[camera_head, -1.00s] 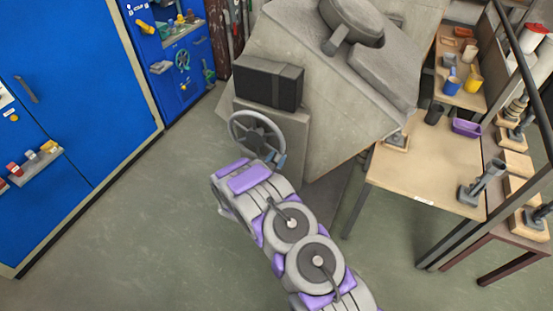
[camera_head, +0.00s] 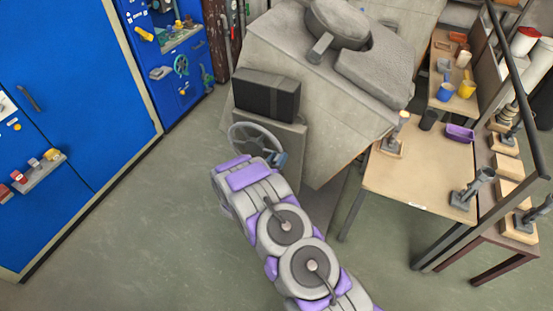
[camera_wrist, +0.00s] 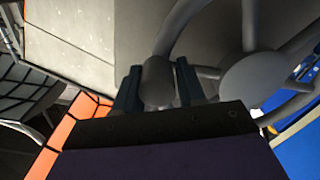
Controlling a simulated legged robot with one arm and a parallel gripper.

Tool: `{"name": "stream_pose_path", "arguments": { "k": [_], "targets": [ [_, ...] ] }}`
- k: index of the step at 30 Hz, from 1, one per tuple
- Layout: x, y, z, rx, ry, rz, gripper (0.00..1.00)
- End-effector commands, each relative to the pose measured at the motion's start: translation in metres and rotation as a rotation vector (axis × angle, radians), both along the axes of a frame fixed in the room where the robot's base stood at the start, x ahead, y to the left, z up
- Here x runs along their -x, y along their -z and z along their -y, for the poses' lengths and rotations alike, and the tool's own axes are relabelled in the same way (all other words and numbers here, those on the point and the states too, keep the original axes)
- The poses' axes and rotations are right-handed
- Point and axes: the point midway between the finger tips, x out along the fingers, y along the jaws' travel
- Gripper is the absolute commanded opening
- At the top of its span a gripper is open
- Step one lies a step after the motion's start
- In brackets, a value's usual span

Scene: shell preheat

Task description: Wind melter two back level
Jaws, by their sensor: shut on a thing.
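The grey melter (camera_head: 340,115), a large tilted box-like body with a round lid (camera_head: 337,22) on top, stands at the upper middle of the head view. I cannot read a number on it. A grey handwheel (camera_head: 238,126) is at its front left, below a dark box. My gripper (camera_head: 277,160) is at the wheel's lower right rim, partly hidden by my arm. In the wrist view, its two dark fingers (camera_wrist: 158,84) are shut around a grey cylindrical handle (camera_wrist: 156,78) at the wheel rim. The wheel's hub and spokes (camera_wrist: 254,78) lie to the right.
A wooden table (camera_head: 432,178) with a purple bin (camera_head: 460,133) and a stand with a pale upright piece (camera_head: 402,123) is right of the melter. A black rail (camera_head: 522,90) runs farther right. Blue cabinets (camera_head: 80,90) line the left. Floor at lower left is clear.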

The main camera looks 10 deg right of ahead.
Motion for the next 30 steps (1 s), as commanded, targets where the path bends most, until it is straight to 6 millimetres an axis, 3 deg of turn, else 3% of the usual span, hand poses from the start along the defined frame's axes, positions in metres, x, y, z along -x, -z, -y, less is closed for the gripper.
{"name": "stream_pose_path", "arguments": {
  "k": [12,30],
  "targets": [
    [-0.008,-0.049,-0.011,0.319,0.004,-0.227,0.0],
    [-0.032,-0.091,-0.042,0.78,-0.002,-0.559,0.0]
  ]
}}
